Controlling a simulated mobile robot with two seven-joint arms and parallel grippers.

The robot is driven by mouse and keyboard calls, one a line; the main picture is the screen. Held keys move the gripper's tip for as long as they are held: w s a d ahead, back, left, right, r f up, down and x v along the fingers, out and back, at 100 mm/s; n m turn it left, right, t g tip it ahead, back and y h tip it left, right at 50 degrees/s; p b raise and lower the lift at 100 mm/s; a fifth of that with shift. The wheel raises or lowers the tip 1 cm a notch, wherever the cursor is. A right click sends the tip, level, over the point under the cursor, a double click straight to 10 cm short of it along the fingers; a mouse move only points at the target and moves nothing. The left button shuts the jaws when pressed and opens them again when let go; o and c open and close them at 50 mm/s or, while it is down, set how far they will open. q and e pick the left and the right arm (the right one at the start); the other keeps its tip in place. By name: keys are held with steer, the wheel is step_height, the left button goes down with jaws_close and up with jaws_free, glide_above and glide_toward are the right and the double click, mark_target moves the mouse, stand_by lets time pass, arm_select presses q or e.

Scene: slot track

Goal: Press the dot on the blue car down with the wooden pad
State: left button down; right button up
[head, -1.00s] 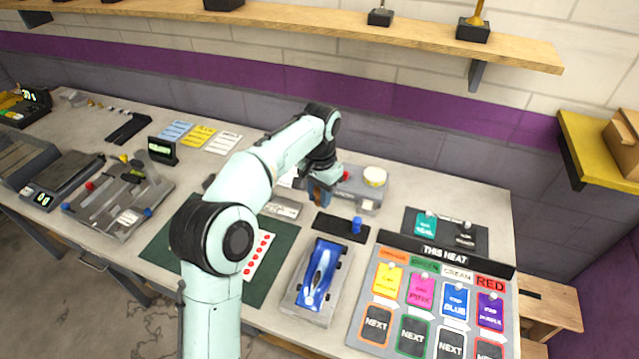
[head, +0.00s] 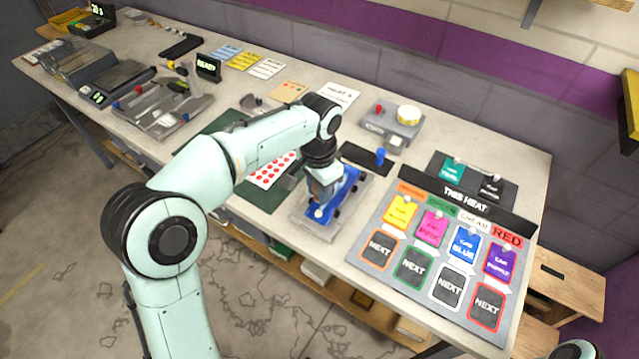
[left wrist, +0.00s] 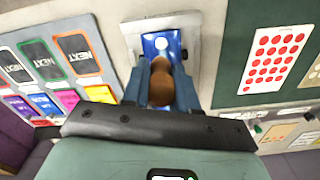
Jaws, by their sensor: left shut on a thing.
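The blue car (head: 350,184) rests on a grey stand (head: 317,228) near the front edge of the bench. In the left wrist view the blue car (left wrist: 152,40) shows a white dot (left wrist: 161,43) on its top, just beyond my fingertips. My left gripper (head: 322,192) is over the car and covers part of it. In the left wrist view my left gripper (left wrist: 161,82) is shut on the brown wooden pad (left wrist: 161,88). Whether the pad touches the car is hidden. My right gripper is out of view.
A sheet of red dots (head: 272,170) lies on a green mat (head: 262,198) left of the car. The heat board (head: 400,262) is to the right. A grey box (head: 385,125) stands farther back.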

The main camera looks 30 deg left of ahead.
mark_target(319, 215)
arm_select(q)
steer(key=shift+a+f+b, duration=0.1)
steer(key=shift+f+b, duration=0.4)
steer(key=shift+f, duration=0.2)
step_height(319, 215, down, 4)
steer(key=b, duration=0.3)
steer(key=shift+r, duration=0.2)
steer(key=shift+f+b, duration=0.45)
steer(key=shift+b, duration=0.15)
steer(key=shift+f, duration=0.2)
steer(key=shift+s+f, duration=0.1)
steer(key=shift+f, duration=0.25)
stand_by(1.5)
